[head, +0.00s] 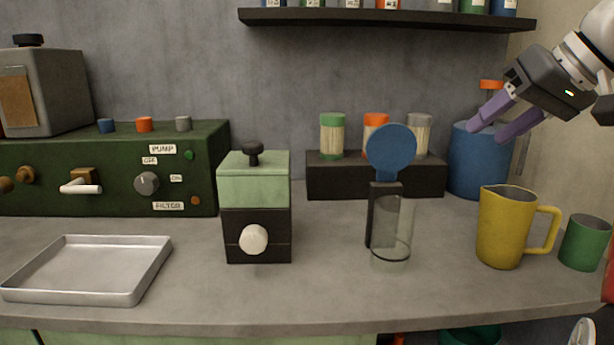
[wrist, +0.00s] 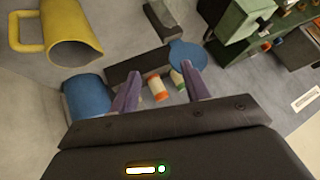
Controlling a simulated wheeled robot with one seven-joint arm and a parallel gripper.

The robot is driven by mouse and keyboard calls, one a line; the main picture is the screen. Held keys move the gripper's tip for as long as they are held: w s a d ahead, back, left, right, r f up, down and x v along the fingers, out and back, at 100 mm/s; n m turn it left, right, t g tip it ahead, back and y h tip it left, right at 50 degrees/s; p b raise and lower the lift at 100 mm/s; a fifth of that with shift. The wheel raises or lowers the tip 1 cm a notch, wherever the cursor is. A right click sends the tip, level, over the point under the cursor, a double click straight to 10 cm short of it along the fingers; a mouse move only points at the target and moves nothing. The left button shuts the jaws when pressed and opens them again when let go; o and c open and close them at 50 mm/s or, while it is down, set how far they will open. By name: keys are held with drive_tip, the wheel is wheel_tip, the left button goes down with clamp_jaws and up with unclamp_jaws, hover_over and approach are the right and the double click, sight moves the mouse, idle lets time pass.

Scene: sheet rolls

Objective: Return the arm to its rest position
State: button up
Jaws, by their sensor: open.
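My gripper (head: 508,121) is at the upper right in the head view, raised above the counter in front of the blue canister. Its two purple fingers are spread apart with nothing between them. In the wrist view my gripper (wrist: 160,90) also shows open and empty. Beyond the fingers the wrist view shows the counter items from above. Part of my arm is cut off by the right edge of the head view.
A yellow pitcher (head: 502,228), a green cup (head: 585,243) and a blue canister (head: 475,163) stand at the right. A shelf (head: 390,20) hangs above. A blue-topped holder with a clear cylinder (head: 391,240), a green-black box (head: 255,180) and a metal tray (head: 90,292) stand leftward.

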drive_tip(key=s+a+f+h, duration=0.1)
drive_tip(key=s+a+f, duration=0.2)
drive_tip(key=f, duration=0.8)
drive_tip(key=s+a+f+m+g+h, duration=0.1)
drive_tip(key=s+a+f+h, duration=0.1)
drive_tip(key=s+a+f, duration=0.2)
drive_tip(key=s+a+f+h, duration=0.2)
drive_tip(key=s+f, duration=0.6)
drive_tip(key=f, duration=1.2)
drive_tip(key=shift+s+a+m, duration=0.35)
drive_tip(key=shift+a+m, duration=0.05)
drive_tip(key=shift+a, duration=0.65)
